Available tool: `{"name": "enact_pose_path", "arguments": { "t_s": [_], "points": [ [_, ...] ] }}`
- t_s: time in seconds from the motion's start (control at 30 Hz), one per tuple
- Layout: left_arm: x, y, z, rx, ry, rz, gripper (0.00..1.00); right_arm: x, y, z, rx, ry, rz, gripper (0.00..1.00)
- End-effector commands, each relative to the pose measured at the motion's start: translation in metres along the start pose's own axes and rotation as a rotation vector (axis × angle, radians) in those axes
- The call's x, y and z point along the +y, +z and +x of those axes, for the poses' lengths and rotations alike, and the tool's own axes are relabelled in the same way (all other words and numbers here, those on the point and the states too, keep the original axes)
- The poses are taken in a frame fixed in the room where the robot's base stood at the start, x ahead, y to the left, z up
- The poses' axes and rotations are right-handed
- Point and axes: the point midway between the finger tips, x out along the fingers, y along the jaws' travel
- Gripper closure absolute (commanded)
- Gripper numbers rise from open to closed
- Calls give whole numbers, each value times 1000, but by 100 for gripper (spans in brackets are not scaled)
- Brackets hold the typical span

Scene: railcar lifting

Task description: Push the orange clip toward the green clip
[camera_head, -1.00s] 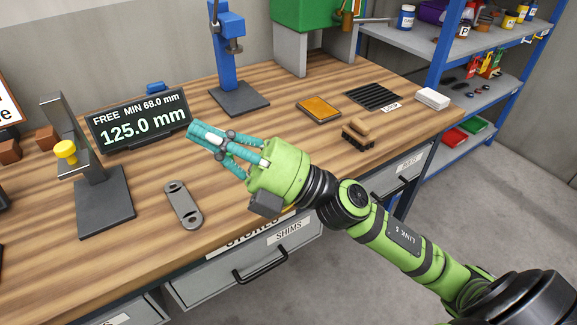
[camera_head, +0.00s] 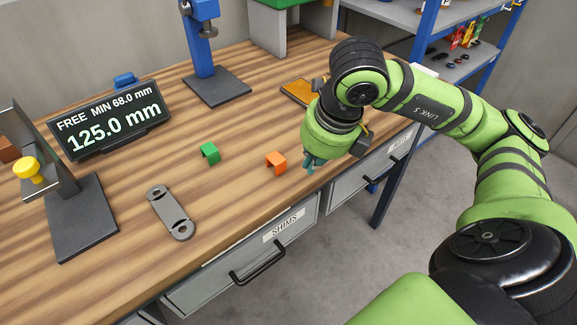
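The orange clip (camera_head: 277,162) stands on the wooden workbench near its front edge. The green clip (camera_head: 209,153) stands to its left and a little farther back, with bare wood between the two. My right gripper (camera_head: 310,164) points down at the bench just right of the orange clip. Its teal fingers show only in part below the green wrist, and I cannot tell how far they are open or whether they touch the clip. My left gripper is not in view.
A grey metal link (camera_head: 171,212) lies left of the clips. A display reading 125.0 mm (camera_head: 110,119) and a dark stand with a yellow knob (camera_head: 28,170) are farther left. A blue press (camera_head: 203,50) stands behind. An orange-topped pad (camera_head: 298,91) is behind my wrist.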

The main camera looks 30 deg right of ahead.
Motion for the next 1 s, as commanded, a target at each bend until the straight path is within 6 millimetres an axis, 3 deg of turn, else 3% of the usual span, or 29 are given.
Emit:
{"name": "enact_pose_path", "arguments": {
  "t_s": [0.37, 0.6, 1.0],
  "points": [
    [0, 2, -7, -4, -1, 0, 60, 2, -2, 80, 8, 6, -2, 100],
    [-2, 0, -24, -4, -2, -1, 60, 2, 31, 88, 1, 6, -2, 100],
    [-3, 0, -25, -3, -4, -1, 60, 2, 38, 92, 1, 5, -4, 100]
  ]
}}
